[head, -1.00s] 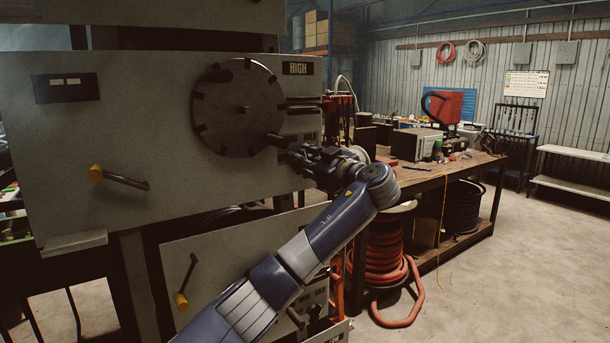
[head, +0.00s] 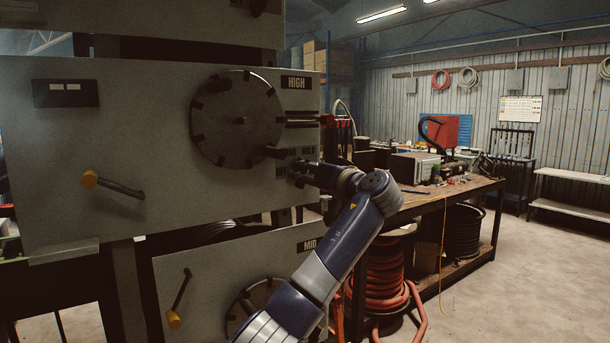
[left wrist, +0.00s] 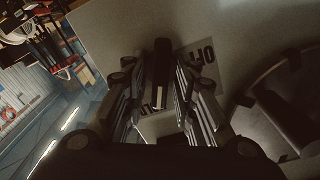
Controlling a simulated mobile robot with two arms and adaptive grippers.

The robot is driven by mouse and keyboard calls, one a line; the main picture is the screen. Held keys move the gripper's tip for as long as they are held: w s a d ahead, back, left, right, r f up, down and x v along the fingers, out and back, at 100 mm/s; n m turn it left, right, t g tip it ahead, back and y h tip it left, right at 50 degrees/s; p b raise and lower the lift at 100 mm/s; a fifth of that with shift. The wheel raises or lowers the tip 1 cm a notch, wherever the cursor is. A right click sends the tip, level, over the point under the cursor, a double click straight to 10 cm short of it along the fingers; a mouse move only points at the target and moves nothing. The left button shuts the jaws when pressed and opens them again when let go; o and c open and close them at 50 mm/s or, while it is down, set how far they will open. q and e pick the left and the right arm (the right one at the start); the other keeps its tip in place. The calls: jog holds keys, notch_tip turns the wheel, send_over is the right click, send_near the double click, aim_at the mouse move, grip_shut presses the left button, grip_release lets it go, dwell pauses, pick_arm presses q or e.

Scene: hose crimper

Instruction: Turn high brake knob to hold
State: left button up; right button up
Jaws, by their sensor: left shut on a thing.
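The high unit is a grey panel (head: 140,190) under the HIGH label (head: 296,82), with a large dark round wheel (head: 238,118). My left gripper (head: 297,174) is at the panel's lower right, below the wheel. In the left wrist view its fingers (left wrist: 160,105) straddle a dark brake knob (left wrist: 162,68) on the panel face and are shut on it. An OFF label (left wrist: 201,57) shows beside the knob; another label is partly hidden between the fingers. In the head view the gripper hides the knob, so its exact setting is unclear. My right gripper is not in view.
A yellow-ended lever (head: 112,186) sticks out at the panel's left. The MID panel (head: 215,275) lies below, behind my left arm. A cluttered workbench (head: 440,200) with a red hose coil (head: 385,285) stands to the right.

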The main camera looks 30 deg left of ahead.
pick_arm(q)
jog(key=shift+m, duration=0.6)
jog(key=o, duration=0.8)
jog(key=shift+d, duration=0.1)
jog(key=shift+c, duration=0.2)
jog(key=v, duration=1.2)
